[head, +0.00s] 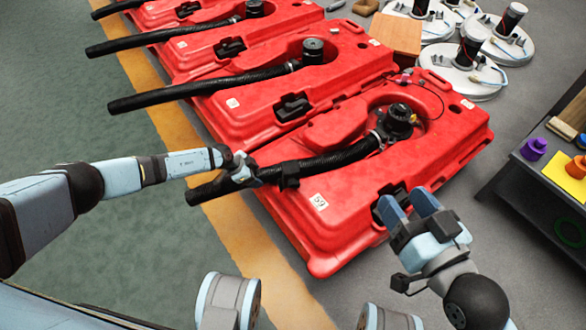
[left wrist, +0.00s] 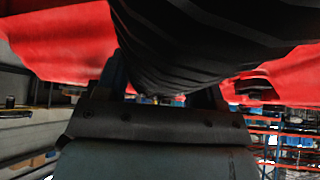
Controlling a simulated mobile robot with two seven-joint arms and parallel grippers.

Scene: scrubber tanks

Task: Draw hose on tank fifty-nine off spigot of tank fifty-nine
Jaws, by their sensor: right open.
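Tank fifty-nine (head: 345,222) is the nearest red tank, with a white 59 label. Its black ribbed hose (head: 335,160) runs leftward from the black spigot (head: 397,122) across the tank and past its left edge. The hose end appears to meet the spigot; the exact joint is too small to tell. My left gripper (head: 243,170) is shut on the hose near its free end; in the left wrist view the hose (left wrist: 200,45) fills the space between the fingers. My right gripper (head: 408,208) is open and empty over the tank's near right side.
More red tanks (head: 285,97) with black hoses stand in a row behind. White round lids (head: 465,75) with black fittings lie at the back right. A dark table (head: 545,185) with purple and orange pieces stands at right. The green floor at left is clear.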

